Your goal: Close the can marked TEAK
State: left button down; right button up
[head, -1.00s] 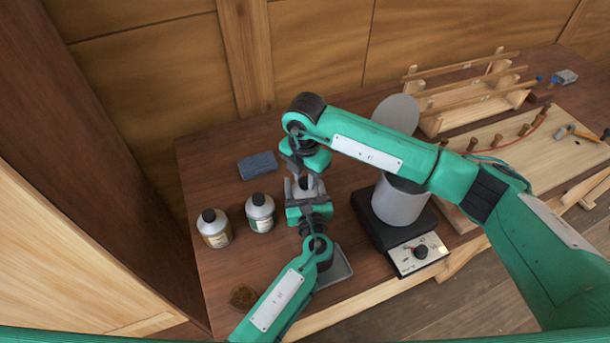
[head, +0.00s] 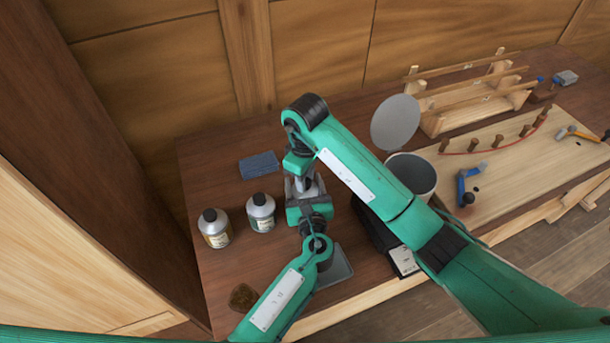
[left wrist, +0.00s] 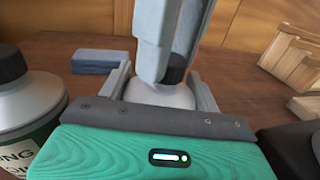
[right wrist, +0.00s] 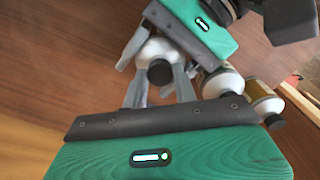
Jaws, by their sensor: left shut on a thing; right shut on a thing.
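My left gripper (head: 305,192) is shut around a grey-white can (left wrist: 160,96) standing among my two hands. The can's label is hidden, so I cannot read TEAK on it. My right gripper (head: 301,172) reaches down from above and is shut on a black cap (left wrist: 174,76) at the top of the can. The can (right wrist: 153,48) and cap (right wrist: 160,73) also show between the fingers in the right wrist view. The cap is at the can's mouth; I cannot tell whether it is fully seated.
Two other black-capped cans, one tan-labelled (head: 214,230) and one green-labelled (head: 261,214), stand left. A blue-grey block (head: 258,165) lies behind. A lidded grey pot (head: 414,170) stands right, partly behind my right arm. A brown clump (head: 242,297) lies at front left.

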jog(key=shift+r, duration=0.1)
jog(key=shift+w, duration=0.1)
jog(key=o, duration=0.9)
jog(key=shift+d, duration=0.1)
